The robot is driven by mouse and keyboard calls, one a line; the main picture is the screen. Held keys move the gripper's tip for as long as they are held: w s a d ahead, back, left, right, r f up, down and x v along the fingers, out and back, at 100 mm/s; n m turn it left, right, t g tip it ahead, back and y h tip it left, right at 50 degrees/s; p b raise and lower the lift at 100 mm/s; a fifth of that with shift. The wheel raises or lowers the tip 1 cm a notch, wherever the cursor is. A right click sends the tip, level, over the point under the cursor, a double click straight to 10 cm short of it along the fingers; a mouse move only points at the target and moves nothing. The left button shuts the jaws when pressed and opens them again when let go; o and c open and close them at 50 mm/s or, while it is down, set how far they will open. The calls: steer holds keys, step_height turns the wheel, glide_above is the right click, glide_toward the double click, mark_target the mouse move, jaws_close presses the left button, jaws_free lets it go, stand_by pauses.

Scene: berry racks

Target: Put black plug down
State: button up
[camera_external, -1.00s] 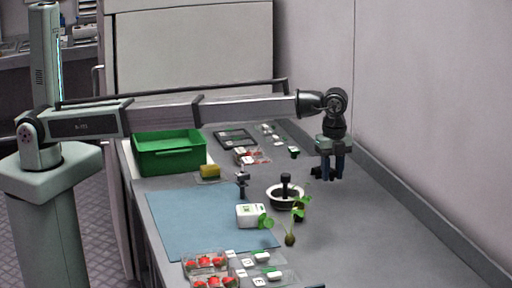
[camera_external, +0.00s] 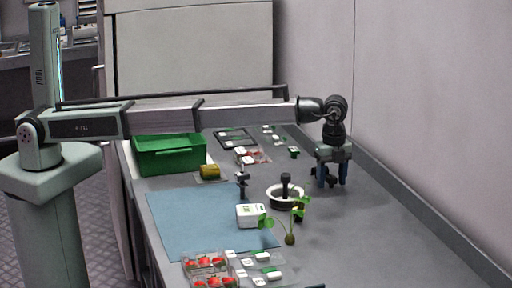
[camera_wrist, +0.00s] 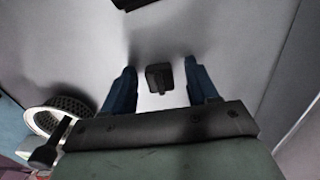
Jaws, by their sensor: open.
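The black plug (camera_wrist: 159,78) is a small dark block in the wrist view, between my two blue fingers with a gap on each side. My gripper (camera_wrist: 161,88) is open around it, and neither finger touches it. In the external view my gripper (camera_external: 332,184) points down low over the right side of the grey bench, with the dark plug (camera_external: 331,177) partly visible between the fingers. I cannot tell for certain whether the plug's underside rests on the bench.
A white-rimmed bowl with a black pestle (camera_external: 286,181) stands left of my gripper, beside a seedling (camera_external: 290,238). A white box (camera_external: 250,215) sits on the blue mat (camera_external: 180,222). A green crate (camera_external: 170,168) is farther left. Bench space right of my gripper is clear.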

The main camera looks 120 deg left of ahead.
mark_target(332, 176)
step_height(332, 176, up, 12)
steer(key=shift+r, duration=0.2)
stand_by(0.4)
